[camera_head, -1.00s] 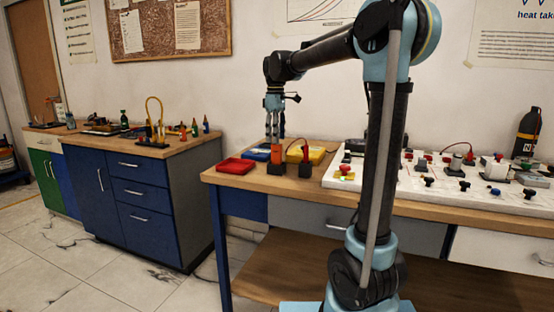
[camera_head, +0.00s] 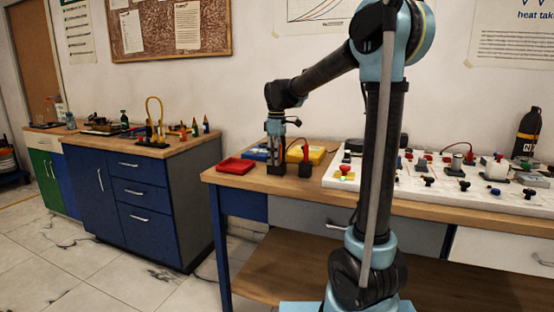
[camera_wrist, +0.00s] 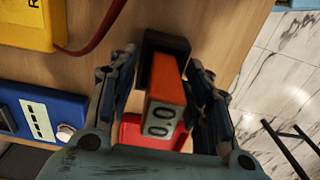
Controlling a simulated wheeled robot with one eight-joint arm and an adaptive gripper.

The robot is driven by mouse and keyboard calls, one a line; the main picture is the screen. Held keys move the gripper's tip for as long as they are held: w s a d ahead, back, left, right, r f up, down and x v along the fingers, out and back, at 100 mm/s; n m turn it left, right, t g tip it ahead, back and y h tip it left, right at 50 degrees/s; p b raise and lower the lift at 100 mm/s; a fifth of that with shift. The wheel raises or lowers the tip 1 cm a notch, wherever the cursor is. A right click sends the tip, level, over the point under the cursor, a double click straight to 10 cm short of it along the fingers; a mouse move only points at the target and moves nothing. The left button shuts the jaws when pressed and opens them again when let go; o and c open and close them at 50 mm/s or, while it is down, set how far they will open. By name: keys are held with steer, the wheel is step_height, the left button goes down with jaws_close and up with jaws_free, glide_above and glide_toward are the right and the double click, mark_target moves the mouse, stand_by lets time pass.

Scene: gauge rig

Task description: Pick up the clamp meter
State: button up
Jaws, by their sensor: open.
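The clamp meter (camera_wrist: 167,80) is orange with a grey display reading 0.0, and it stands upright in a black base (camera_wrist: 165,45). In the head view the base (camera_head: 275,170) shows on the workbench, while my gripper hides most of the meter. My gripper (camera_head: 275,158) is open and lowered over the meter. In the wrist view its two fingers (camera_wrist: 163,72) lie on either side of the orange body. A gap shows on each side, wider at the left finger.
A red tray (camera_head: 236,166) lies left of the meter. A yellow box (camera_head: 314,155) and a blue box (camera_wrist: 45,115) are nearby. A white panel (camera_head: 400,192) with knobs fills the bench's right side.

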jaws_close()
steer(key=shift+r, duration=0.1)
step_height(320, 180, up, 15)
steer(key=shift+f, duration=0.1)
stand_by(1.1)
